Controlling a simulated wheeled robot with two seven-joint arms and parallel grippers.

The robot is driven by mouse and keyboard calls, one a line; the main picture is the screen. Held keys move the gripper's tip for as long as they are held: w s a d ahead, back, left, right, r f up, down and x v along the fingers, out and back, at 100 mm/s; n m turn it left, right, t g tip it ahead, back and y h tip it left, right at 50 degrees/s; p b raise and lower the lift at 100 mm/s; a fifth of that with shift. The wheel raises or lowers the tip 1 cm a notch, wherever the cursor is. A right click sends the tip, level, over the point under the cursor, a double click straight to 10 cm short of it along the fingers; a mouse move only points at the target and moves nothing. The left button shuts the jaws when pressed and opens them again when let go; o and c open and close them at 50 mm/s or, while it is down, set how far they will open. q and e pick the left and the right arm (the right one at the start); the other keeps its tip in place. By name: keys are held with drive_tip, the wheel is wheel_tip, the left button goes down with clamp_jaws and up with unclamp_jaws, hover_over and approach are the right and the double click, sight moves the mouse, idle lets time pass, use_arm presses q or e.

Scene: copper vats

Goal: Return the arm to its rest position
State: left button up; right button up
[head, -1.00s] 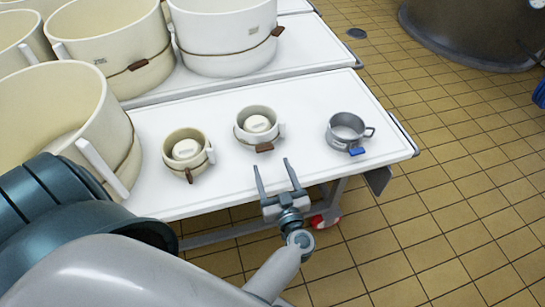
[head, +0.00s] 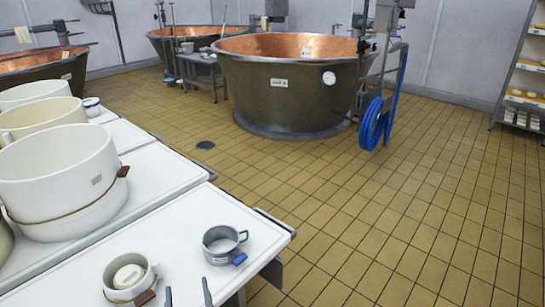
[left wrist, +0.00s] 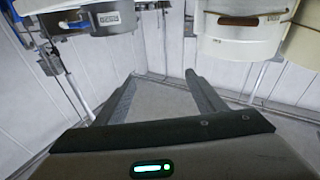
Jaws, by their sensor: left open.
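My left gripper (head: 187,295) shows only its two fingertips at the bottom edge of the head view. The fingers are spread, with nothing between them, by the front edge of the white table (head: 190,262). In the left wrist view the open gripper (left wrist: 160,78) is also empty. The small cream mould (head: 115,292) is left of the fingertips and the grey metal cup (head: 216,252) with a blue tab is above and right of them. They appear apart from the gripper. The rest of my left arm is out of the head view. My right gripper is not in view.
Large cream moulds (head: 60,175) stand on the table at left. A big copper-lined vat (head: 300,105) stands at the back, with a coiled blue hose (head: 373,125) beside it. A shelf rack (head: 520,85) is at far right. The tiled floor (head: 380,215) between is clear.

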use_arm(q)
drive_tip(key=s+d+f+m+g+h, duration=0.4)
drive_tip(key=s+d+m+g+h, duration=0.2)
drive_tip(key=s+d+m+h, duration=0.4)
drive_tip(key=s+a+f+n+g+y, duration=0.25)
drive_tip(key=s+a+g, duration=0.25)
drive_tip(key=s, duration=0.4)
drive_tip(key=s+a+f+n+g+y, duration=0.1)
drive_tip(key=s+a+f+g, duration=0.4)
drive_tip(key=s, duration=0.4)
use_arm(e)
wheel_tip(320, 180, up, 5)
use_arm(q)
wheel_tip(320, 180, down, 23)
drive_tip(key=w+d+t+p, duration=0.2)
drive_tip(key=p, duration=0.8)
drive_tip(key=shift+d+r+t+h+p, duration=0.15)
drive_tip(key=shift+d+t+h+p, duration=0.2)
drive_tip(key=shift+h, duration=0.1)
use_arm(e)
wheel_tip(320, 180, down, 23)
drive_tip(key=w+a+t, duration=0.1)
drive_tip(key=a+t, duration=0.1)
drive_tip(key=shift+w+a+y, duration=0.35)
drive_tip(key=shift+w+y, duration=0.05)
